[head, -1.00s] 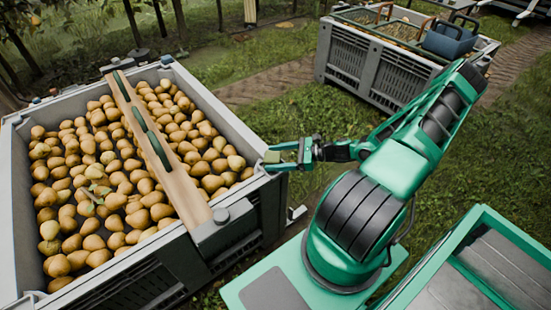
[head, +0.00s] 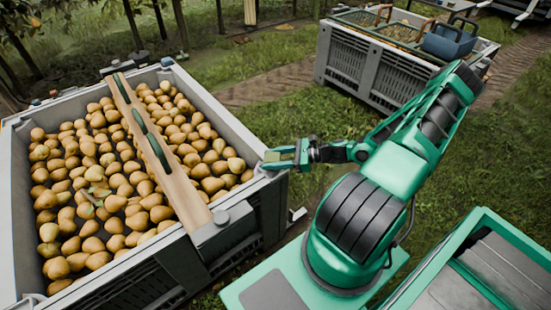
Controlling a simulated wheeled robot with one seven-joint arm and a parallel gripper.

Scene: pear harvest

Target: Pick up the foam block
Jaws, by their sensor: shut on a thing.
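My gripper (head: 274,158) is at the right rim of the near pear bin (head: 262,150). Its green fingers are shut on a small yellowish block, which I take to be the foam block (head: 272,157). The block shows only in part between the fingertips. It is at the level of the bin's rim, and I cannot tell whether it touches the rim.
Several pears (head: 118,183) fill the near bin. A wooden plank (head: 180,190) with dark green pads lies across it. A second grey bin (head: 385,75) stands at the back, with a blue crate (head: 450,40) on its rim. Grass (head: 290,100) lies between the bins.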

